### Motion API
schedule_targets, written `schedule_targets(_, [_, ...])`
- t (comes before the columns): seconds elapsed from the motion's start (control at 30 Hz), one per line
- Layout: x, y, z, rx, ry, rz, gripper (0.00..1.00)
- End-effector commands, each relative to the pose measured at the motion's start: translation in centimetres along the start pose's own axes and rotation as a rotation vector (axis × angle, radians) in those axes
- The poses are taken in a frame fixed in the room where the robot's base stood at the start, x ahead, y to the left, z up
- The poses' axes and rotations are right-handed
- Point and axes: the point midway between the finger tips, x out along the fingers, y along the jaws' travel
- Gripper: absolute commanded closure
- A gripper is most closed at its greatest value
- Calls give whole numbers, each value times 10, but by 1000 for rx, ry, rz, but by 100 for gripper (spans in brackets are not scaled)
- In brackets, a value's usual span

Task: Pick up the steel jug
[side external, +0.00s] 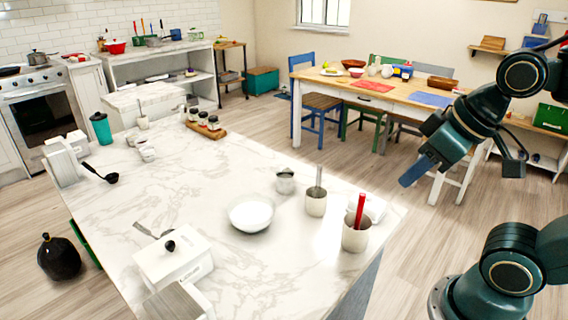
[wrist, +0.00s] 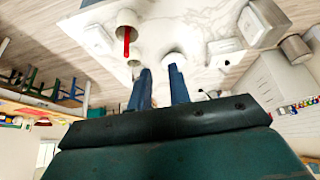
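The steel jug (side external: 285,182) is a small grey metal vessel standing upright on the white marble island, just behind the white bowl (side external: 251,215). My gripper (side external: 413,173) is in the air to the right of the jug, past the island's right edge and well apart from it. In the wrist view the two blue fingers of my gripper (wrist: 160,82) stand apart with nothing between them. I cannot make out the jug clearly in the wrist view; the fingers may hide it.
Two crocks stand right of the jug: one with a grey utensil (side external: 316,203), one with a red utensil (side external: 356,237). A wooden tray of jars (side external: 206,129) and a white lidded canister (side external: 173,262) are on the island (side external: 130,200). A dining table (side external: 385,92) stands behind.

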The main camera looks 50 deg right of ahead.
Motion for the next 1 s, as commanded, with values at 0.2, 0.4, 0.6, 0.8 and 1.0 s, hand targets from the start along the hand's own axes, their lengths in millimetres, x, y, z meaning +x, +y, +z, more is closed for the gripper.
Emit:
schedule_targets(0.2, [0,0,-2,9,0,-1,81])
schedule_targets(0.4, [4,-1,-20,71,-3,-10,81])
schedule_targets(0.6, [15,-1,-56,208,-8,-34,81])
schedule_targets(0.8, [34,3,-98,380,-16,-73,81])
schedule_targets(1.0, [59,12,-137,562,-28,-118,81])
